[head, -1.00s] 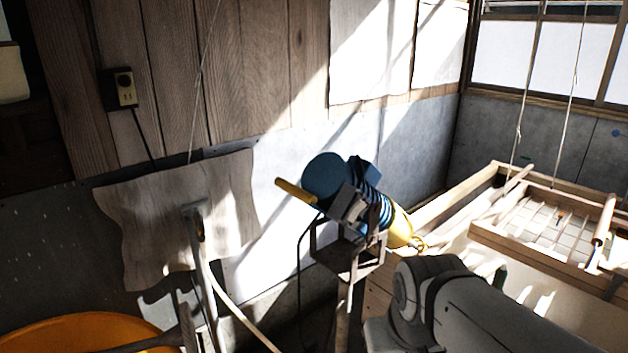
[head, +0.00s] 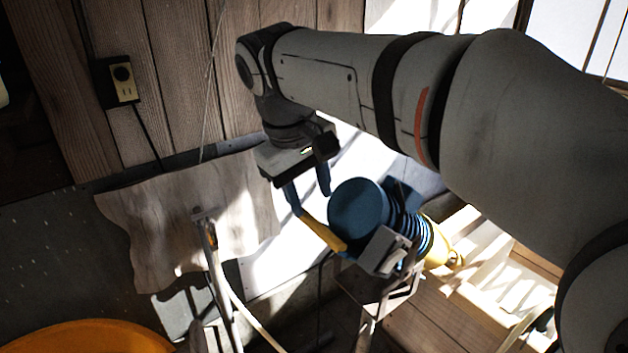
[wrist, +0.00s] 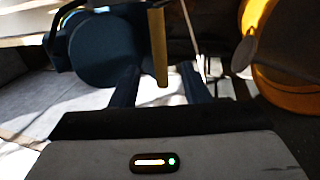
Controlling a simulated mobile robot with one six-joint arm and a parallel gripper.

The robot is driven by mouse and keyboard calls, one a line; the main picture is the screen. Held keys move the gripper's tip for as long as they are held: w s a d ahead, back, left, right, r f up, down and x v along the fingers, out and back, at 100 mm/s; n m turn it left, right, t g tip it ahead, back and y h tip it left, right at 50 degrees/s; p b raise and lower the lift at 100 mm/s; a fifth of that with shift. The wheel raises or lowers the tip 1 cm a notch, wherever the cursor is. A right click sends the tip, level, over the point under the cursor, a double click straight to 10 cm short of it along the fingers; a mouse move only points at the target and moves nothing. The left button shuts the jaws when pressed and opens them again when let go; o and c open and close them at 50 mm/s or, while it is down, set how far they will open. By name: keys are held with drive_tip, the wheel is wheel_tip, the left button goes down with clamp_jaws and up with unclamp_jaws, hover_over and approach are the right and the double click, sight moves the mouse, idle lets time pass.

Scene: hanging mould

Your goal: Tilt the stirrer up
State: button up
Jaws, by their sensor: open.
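The stirrer has a blue drum-shaped motor (head: 357,212) with a ribbed blue body and a yellow end (head: 438,250) that points down to the right. It sits tilted in a grey metal bracket on a stand (head: 375,290). A yellow handle (head: 325,233) sticks out on the motor's left side. My gripper (head: 311,203) is open, with its blue fingers pointing down by the handle's free end. In the wrist view, the handle (wrist: 158,45) shows between the two spread fingers (wrist: 157,72), with the motor (wrist: 105,50) on the left. I see no contact with the handle.
A wavy-edged wooden board (head: 150,220) hangs against the wall at left. A pole-like tool (head: 215,260) stands before it. An orange tub (head: 85,338) is at lower left. A wall outlet (head: 122,82) is at upper left. A wooden frame lies behind the stirrer's right side.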

sight(319, 227)
drive_tip(key=x, duration=0.7)
drive_tip(key=shift+w+f+p, duration=0.15)
drive_tip(key=shift+w+p, duration=0.05)
drive_tip(key=shift+p, duration=0.15)
clamp_jaws()
